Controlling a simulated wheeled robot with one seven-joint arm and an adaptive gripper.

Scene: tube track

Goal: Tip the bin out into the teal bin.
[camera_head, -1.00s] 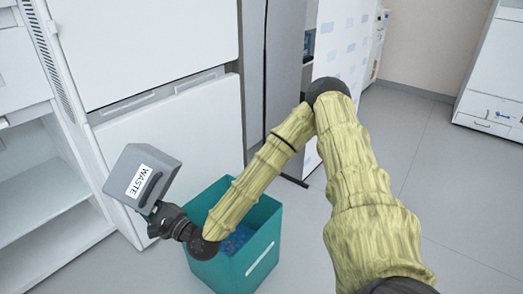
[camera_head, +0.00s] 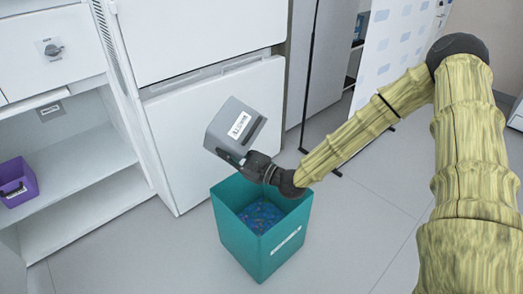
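The bin (camera_head: 227,124) is a small grey box with a white label, which read "WASTE" in the earlier frame. It is held up in the air, tilted, above the back left of the teal bin. My gripper (camera_head: 238,161) is at the bin's lower edge and appears shut on it; the fingertips are mostly hidden. The teal bin (camera_head: 262,250) stands upright on the floor, open at the top, with a white label on its front. Blue and some reddish bits (camera_head: 260,215) lie inside it. The inside of the grey bin is hidden.
White cabinets (camera_head: 220,110) stand close behind the bins. At left is an open shelf unit (camera_head: 85,205) with a purple bin (camera_head: 17,183) on it. A dark thin pole stand (camera_head: 308,90) and a white patterned panel (camera_head: 400,40) stand behind my arm. Floor (camera_head: 350,225) right of the teal bin is clear.

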